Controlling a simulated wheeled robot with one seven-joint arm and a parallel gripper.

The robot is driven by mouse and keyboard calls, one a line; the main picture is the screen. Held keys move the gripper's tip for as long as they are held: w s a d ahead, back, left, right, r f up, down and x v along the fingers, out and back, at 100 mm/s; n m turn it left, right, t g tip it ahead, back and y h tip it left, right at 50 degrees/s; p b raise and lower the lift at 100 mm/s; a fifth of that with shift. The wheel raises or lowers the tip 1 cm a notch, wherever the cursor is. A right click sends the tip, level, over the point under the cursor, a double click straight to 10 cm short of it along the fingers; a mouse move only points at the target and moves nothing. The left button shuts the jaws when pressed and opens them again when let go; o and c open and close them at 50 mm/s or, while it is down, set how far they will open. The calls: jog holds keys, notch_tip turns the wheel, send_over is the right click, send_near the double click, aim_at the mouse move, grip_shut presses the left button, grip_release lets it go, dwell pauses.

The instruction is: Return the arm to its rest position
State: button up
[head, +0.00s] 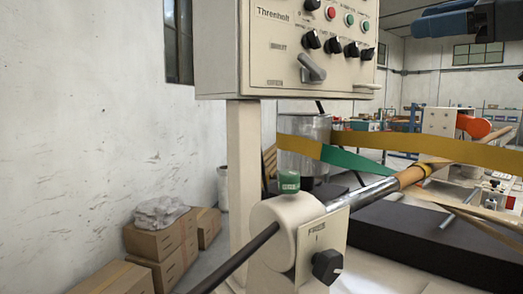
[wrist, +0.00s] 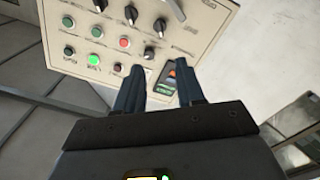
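My gripper (wrist: 160,66) shows in the wrist view with its two dark blue fingers apart and nothing between them. I see no clear contact with the panel. A green button (wrist: 92,59) on it looks bright. In the head view, a dark blue part of my arm (head: 455,22) crosses the top right corner, to the right of the panel (head: 268,72).
The panel stands on a beige post (head: 243,170). Below are a winder head with a black knob (head: 327,266), a long metal rod (head: 363,193) and a yellow strip (head: 440,148). Cardboard boxes (head: 155,240) stand by the left wall. A dark slab (head: 420,235) lies at right.

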notch_tip(320, 180, down, 20)
jog(key=w+m+t+h, duration=0.3)
jog(key=m, duration=0.5)
jog(key=s+a+f+m+h+p, duration=0.1)
jog(key=s+f+m+h, duration=0.3)
jog(key=f, duration=0.7)
jog(key=s+a+f+m+h, duration=0.1)
jog(key=s+f+m+h, duration=0.15)
jog(key=s+f, duration=0.55)
jog(key=s+a+f+m+g+h, duration=0.1)
jog(key=s+a+f+m+h, duration=0.1)
jog(key=s+f, duration=1.2)
jog(key=s+r+n+g+p, duration=0.1)
jog(key=s+r+n+g, duration=0.1)
jog(key=s, duration=1.9)
jog(key=shift+s+a+r+n+y, duration=0.2)
jog(key=shift+r+n+y, duration=0.15)
jog(key=shift+r+y, duration=0.15)
